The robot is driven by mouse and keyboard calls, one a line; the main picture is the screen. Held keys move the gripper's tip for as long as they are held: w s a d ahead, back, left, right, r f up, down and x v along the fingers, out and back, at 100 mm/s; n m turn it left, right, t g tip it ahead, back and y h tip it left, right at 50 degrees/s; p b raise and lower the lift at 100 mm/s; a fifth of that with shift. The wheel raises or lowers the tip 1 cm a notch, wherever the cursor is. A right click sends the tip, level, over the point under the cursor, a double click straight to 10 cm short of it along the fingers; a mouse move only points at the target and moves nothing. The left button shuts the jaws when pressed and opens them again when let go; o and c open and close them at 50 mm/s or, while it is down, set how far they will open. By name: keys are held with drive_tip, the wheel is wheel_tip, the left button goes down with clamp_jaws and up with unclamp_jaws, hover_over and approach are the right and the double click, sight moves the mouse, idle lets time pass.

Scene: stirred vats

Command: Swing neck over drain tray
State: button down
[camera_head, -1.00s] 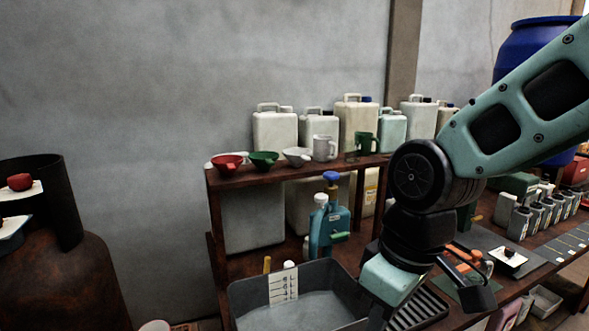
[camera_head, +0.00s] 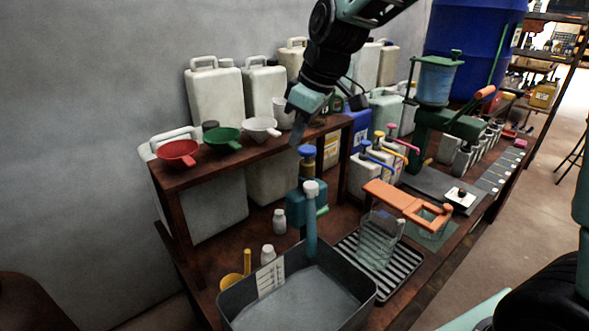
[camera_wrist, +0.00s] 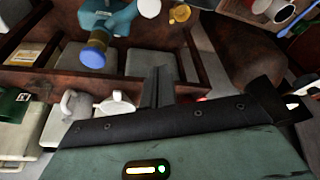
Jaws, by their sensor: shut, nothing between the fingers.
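A slatted black drain tray (camera_head: 405,275) lies on the bench in the head view, with a clear jug (camera_head: 378,240) standing on it. A teal container (camera_head: 296,208) with a blue knob (camera_head: 307,151) stands left of it. A teal upright tube (camera_head: 311,235) with a white cap rises at its front, by the grey basin; I cannot tell whether this is the neck. The blue knob also shows in the wrist view (camera_wrist: 93,52). My gripper (camera_head: 298,133) is shut and empty, above and behind the container near the shelf edge; its fingers (camera_wrist: 160,85) also show in the wrist view.
The grey basin (camera_head: 235,300) stands in front. Red (camera_head: 178,152), green (camera_head: 222,138) and white (camera_head: 261,128) funnels sit on the shelf near my gripper, with white canisters behind. Pump bottles (camera_head: 368,175) and a green press (camera_head: 440,125) stand to the right.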

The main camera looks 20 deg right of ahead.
drive_tip(key=shift+f, duration=0.1)
drive_tip(key=p, duration=0.4)
hover_over(309, 202)
drive_tip(key=w, duration=0.3)
wheel_tip(309, 202, down, 9)
drive_tip(key=shift+a, duration=0.4)
drive_tip(key=shift+d+f, duration=0.1)
drive_tip(key=shift+f, duration=0.05)
